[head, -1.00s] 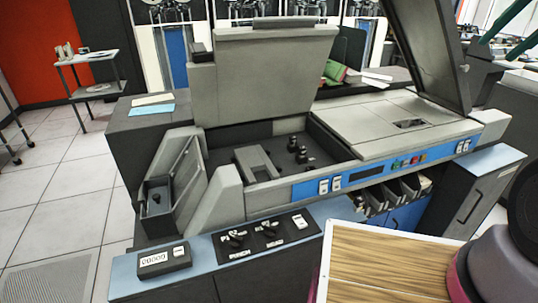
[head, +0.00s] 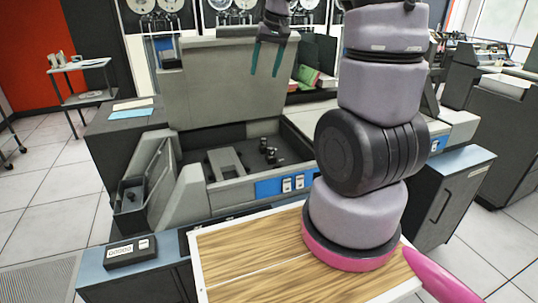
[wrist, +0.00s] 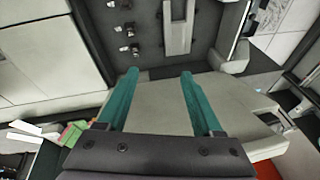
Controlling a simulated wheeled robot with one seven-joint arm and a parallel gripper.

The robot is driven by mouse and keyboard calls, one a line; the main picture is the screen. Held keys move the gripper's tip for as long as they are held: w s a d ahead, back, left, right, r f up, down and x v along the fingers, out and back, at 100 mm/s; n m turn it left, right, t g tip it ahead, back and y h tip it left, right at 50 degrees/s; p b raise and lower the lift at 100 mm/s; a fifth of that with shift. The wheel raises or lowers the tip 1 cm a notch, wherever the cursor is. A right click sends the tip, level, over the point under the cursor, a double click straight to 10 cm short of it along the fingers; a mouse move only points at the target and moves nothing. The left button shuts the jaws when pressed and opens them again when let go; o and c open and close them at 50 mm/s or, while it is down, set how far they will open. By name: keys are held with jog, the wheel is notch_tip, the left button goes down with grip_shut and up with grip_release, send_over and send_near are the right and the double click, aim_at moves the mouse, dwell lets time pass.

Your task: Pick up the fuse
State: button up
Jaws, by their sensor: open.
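The grey punch card machine (head: 195,160) stands open, its lid raised. Inside its dark bay are several small black knob-like parts (head: 268,152) beside a grey block (head: 226,161). The wrist view also shows these black parts (wrist: 128,30) and the grey block (wrist: 178,27). I cannot tell whether any of these parts is the fuse. My gripper (head: 266,72) has teal fingers and is open and empty. In the head view it appears in front of the raised lid (head: 222,90). In the wrist view its fingers (wrist: 159,72) point toward the bay, apart from the parts.
My arm hides the machine's right part. A blue-topped cabinet (head: 450,190) stands at right. A small side table (head: 80,66) stands at back left. Green and red items (head: 308,75) lie behind the machine. Tiled floor (head: 45,215) is clear at left.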

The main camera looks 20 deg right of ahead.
jog(key=w+d+f+n+g+h, duration=0.15)
jog(key=w+f, duration=0.25)
jog(key=f, duration=0.4)
jog(key=w+d+f+g+y, duration=0.1)
jog(key=w+d+f, duration=0.15)
jog(key=f, duration=0.55)
jog(key=h, duration=0.1)
send_over(271, 148)
jog(key=shift+n+g, duration=0.35)
jog(key=f, duration=1.2)
jog(key=shift+d+f, duration=0.25)
jog(key=shift+f, duration=0.15)
jog(key=f, duration=0.5)
jog(key=shift+a+f, duration=0.3)
grip_shut()
